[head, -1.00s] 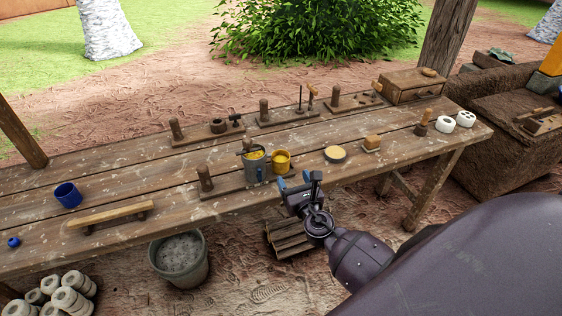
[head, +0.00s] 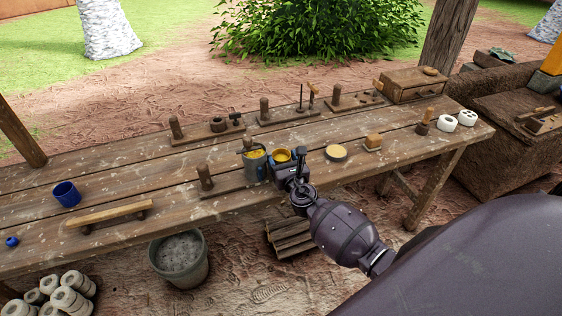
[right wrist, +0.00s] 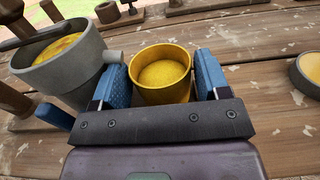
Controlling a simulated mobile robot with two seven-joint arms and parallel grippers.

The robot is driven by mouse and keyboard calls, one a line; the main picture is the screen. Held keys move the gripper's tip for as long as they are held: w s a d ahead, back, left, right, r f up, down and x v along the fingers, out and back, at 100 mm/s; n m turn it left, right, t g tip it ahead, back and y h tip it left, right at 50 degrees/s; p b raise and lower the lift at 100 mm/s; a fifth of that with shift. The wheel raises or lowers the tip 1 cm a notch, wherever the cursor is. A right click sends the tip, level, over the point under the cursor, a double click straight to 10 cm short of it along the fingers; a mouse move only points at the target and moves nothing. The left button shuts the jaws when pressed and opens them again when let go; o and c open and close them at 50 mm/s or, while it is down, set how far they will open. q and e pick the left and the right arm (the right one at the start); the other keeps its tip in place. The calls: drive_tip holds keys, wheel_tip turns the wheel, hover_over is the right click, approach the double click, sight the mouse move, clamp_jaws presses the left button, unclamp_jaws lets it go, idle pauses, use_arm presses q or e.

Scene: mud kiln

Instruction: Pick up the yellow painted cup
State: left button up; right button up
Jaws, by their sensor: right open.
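The yellow painted cup (head: 283,155) stands upright on the wooden table, just right of a grey pot with yellow contents (head: 254,163). My right gripper (head: 281,163) is at the cup, and its wrist hides the cup's lower part in the head view. In the right wrist view the yellow cup (right wrist: 161,75) sits between the two blue fingers of my right gripper (right wrist: 160,82). The fingers are open, one on each side of it. The left finger is close beside the grey pot (right wrist: 62,58). My left gripper is not in view.
On the table (head: 110,178), a round dish with yellow contents (head: 336,153) lies right of the cup. A blue cup (head: 67,194) and a wooden bar (head: 110,212) are at the left. Wooden tool stands line the back. A bucket (head: 179,259) stands below the front edge.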

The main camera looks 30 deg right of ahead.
drive_tip(key=c, duration=0.6)
drive_tip(key=shift+r, duration=0.1)
drive_tip(key=shift+c, duration=0.2)
